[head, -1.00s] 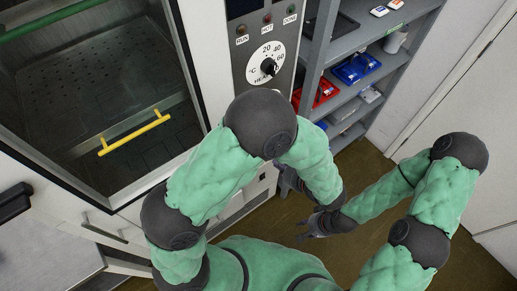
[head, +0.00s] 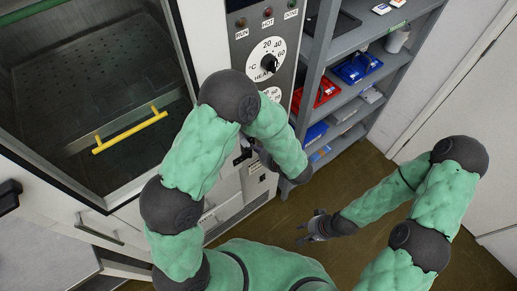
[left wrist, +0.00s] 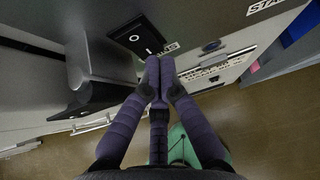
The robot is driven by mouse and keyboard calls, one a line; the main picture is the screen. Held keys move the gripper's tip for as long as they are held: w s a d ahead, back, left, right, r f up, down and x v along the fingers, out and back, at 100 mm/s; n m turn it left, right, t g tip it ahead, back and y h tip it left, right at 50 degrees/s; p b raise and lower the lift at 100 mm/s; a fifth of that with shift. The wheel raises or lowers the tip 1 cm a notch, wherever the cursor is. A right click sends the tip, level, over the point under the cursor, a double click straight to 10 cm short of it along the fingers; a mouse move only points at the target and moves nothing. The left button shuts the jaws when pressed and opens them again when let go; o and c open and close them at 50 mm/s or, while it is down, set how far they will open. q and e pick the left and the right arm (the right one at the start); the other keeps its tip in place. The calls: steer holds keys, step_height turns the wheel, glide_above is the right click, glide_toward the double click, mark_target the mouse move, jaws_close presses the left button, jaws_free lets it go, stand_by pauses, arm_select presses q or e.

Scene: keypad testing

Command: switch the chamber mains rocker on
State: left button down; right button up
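The mains rocker (left wrist: 138,38) is a black switch with white marks on the grey panel, in the upper middle of the left wrist view. A label beside it is partly covered by my fingers. My left gripper (left wrist: 160,68) has its purple-grey fingers together at the tips, holding nothing, just below and right of the rocker. I cannot tell whether the tips touch the panel. My right gripper (head: 312,228) hangs empty over the floor, fingers apart.
A dark block-shaped handle (left wrist: 100,85) juts out left of the rocker. The heat dial (head: 268,64) and lamps are higher on the panel. Grey shelves (head: 345,105) with bins stand at right.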

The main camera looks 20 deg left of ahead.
arm_select(q)
steer(key=shift+w+a+f, duration=0.1)
steer(key=shift+w+a, duration=0.1)
steer(key=shift+a, duration=0.05)
stand_by(0.4)
steer(key=shift+r+p, duration=0.3)
steer(key=shift+r, duration=0.55)
steer(key=shift+d, duration=0.1)
